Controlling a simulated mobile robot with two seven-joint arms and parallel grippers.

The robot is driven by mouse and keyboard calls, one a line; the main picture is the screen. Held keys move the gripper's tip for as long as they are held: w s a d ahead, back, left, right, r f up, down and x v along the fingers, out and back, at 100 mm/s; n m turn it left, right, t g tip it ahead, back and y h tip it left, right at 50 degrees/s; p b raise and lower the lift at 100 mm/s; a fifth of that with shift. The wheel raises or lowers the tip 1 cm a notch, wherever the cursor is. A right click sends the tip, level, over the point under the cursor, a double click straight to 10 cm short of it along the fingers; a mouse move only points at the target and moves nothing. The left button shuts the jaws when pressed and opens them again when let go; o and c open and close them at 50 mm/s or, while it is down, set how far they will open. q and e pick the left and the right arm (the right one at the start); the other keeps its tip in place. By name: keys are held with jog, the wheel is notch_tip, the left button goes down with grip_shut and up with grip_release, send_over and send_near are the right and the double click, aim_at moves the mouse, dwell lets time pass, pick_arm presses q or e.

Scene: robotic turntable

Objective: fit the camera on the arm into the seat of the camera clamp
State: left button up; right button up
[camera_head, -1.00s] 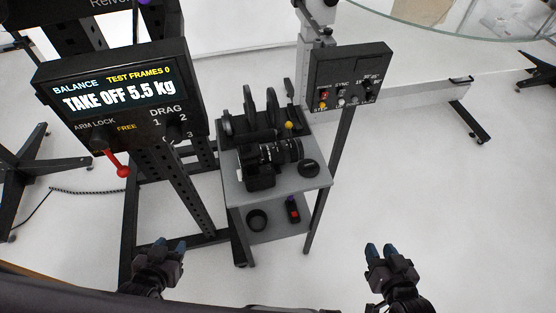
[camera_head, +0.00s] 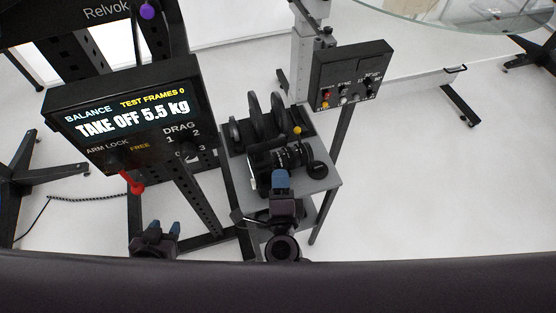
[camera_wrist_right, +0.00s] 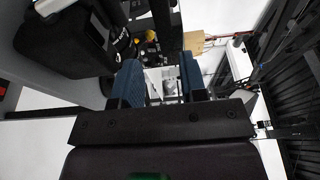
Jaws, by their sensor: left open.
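The black camera with its long lens (camera_head: 290,156) lies on the small grey table in the head view. My right gripper (camera_head: 281,180) is at the table's near side, over or just in front of the camera body. In the right wrist view a black body that looks like the camera (camera_wrist_right: 65,42) is at upper left, outside the fingers. The right fingers (camera_wrist_right: 162,85) are apart with nothing held between them. My left gripper (camera_head: 162,229) is open and empty, low at the left, away from the table. I cannot make out the camera clamp or its seat.
Dark discs (camera_head: 262,118), a yellow knob (camera_head: 297,130) and a round cap (camera_head: 316,170) are on the table. A display box (camera_head: 130,115) reads "TAKE OFF 5.5 kg"; its red lever (camera_head: 132,183) sticks out below. A control box (camera_head: 350,75) stands behind right.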

aim_at(278, 146)
jog(key=w, duration=0.5)
jog(key=shift+w+a, duration=0.2)
jog(key=shift+w, duration=0.05)
jog(key=shift+w+r, duration=0.15)
jog(key=shift+w, duration=2.5)
grip_shut()
jog(key=shift+a+r, duration=0.1)
jog(key=shift+r, duration=0.1)
